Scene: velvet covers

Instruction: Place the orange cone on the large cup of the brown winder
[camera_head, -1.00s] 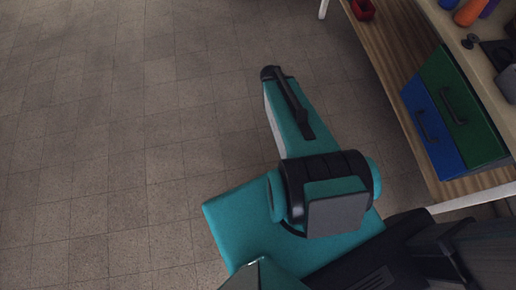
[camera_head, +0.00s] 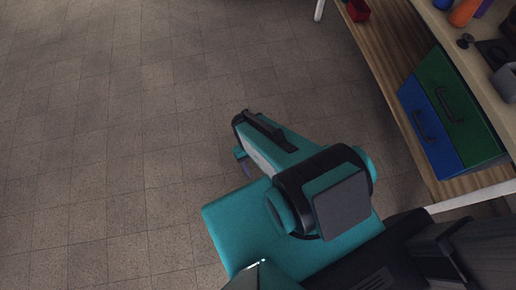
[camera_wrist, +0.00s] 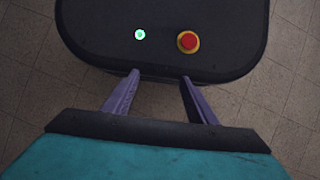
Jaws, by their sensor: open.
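An orange object (camera_head: 464,13), which looks like the orange cone, is on the tabletop at the top right of the head view. The picture edge partly cuts it off. I cannot make out a brown winder or its large cup in either view. My gripper (camera_wrist: 160,76) is open and empty in the wrist view, its two purple fingers apart over my own dark base. In the head view a bit of purple finger shows below my teal arm, over the floor and well left of the table.
The pale tabletop (camera_head: 458,62) also bears a blue object (camera_head: 444,3), a small dark piece (camera_head: 465,41) and a grey block (camera_head: 506,82). On the wooden shelf (camera_head: 388,58) below are a red bin (camera_head: 357,10), a blue drawer (camera_head: 428,130) and a green drawer (camera_head: 455,110). The left floor is clear.

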